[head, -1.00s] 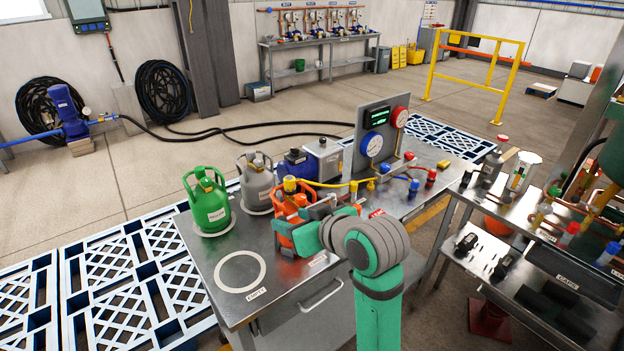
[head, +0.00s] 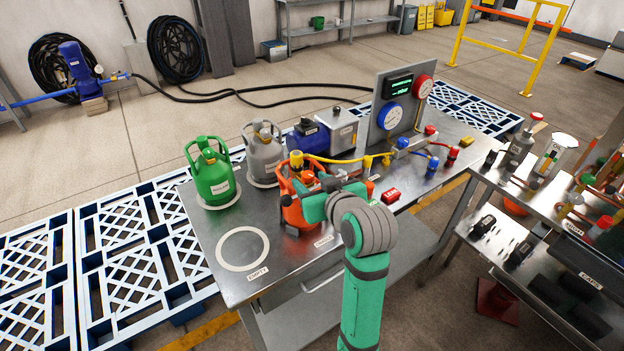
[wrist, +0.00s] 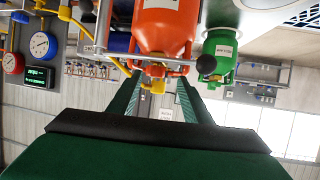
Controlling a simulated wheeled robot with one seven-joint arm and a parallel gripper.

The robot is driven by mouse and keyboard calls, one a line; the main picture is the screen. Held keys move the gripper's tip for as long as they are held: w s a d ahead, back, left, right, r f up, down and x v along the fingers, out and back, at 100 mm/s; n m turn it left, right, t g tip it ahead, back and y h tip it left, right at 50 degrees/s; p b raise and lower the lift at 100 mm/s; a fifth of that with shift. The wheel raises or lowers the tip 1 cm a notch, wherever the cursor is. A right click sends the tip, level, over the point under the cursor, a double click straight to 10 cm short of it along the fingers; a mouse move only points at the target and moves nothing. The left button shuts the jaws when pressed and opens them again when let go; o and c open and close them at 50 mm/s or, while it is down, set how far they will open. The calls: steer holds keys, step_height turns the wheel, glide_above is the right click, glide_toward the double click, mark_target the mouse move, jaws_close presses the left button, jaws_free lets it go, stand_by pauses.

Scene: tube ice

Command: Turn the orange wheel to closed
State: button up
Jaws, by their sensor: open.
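An orange gas cylinder (head: 293,211) with a yellow fitting (head: 296,159) on top stands on the steel bench, partly hidden by my arm. In the wrist view the orange cylinder (wrist: 165,32) appears upside down, with a yellow fitting (wrist: 157,84) and a dark round knob (wrist: 207,64) on a side bar. I cannot clearly make out a separate orange wheel. My gripper (wrist: 159,82) is open, its two fingers spread on either side of the yellow fitting in the wrist view. In the head view my gripper (head: 312,202) is beside the cylinder's upper part; contact is unclear.
A green cylinder (head: 211,180) and a grey cylinder (head: 263,155) stand at the left on the bench. A gauge panel (head: 391,110), yellow hose (head: 340,161) and red block (head: 391,196) are right. An empty white ring (head: 242,249) marks clear bench at front left.

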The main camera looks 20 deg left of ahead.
mark_target(308, 177)
steer(key=shift+w+a+f, duration=0.2)
steer(key=shift+w, duration=0.3)
steer(key=shift+w+a+f, duration=0.15)
steer(key=shift+w+f, duration=0.05)
steer(key=shift+w, duration=0.25)
steer(key=shift+w, duration=0.2)
steer(key=c, duration=1.1)
steer(key=shift+o, duration=0.2)
steer(key=shift+s+d, duration=0.1)
steer(key=shift+d, duration=0.15)
steer(key=shift+s+a+m+t+h, duration=0.3)
steer(key=shift+a+m+t+h, duration=0.2)
steer(key=shift+a+m+h, duration=0.25)
steer(key=shift+s+m+t+h, duration=0.1)
steer(key=shift+m+t+h, duration=0.4)
steer(key=shift+m+h, duration=0.95)
steer(key=shift+d, duration=0.15)
